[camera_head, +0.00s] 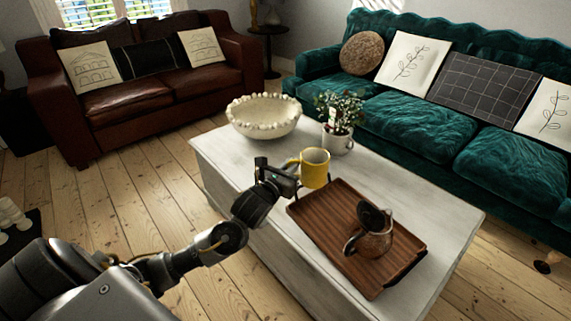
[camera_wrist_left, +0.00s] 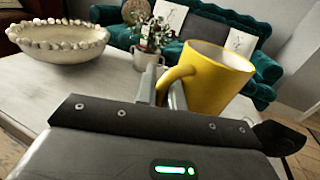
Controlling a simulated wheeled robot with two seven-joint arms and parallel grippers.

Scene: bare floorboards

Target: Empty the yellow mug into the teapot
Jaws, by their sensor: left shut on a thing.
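The yellow mug (camera_head: 315,168) is in my left gripper (camera_head: 295,172), which is shut on its handle. In the left wrist view the mug (camera_wrist_left: 212,82) is upright or nearly so, with its handle between the fingers (camera_wrist_left: 163,88). Its contents cannot be made out. In the head view it appears above the table beside the tray's far left corner. The teapot (camera_head: 375,243), brownish and metallic with a dark round lid (camera_head: 371,215) that looks raised, stands on the wooden tray (camera_head: 325,222), to the right of and nearer than the mug. My right gripper is not in view.
The white table (camera_head: 225,163) also bears a large pale bowl (camera_head: 263,118) with a beaded rim and a potted plant (camera_head: 338,140) just behind the mug. A green sofa (camera_head: 420,125) stands behind the table, and a brown leather sofa (camera_head: 135,97) at the left. The tray's left half is clear.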

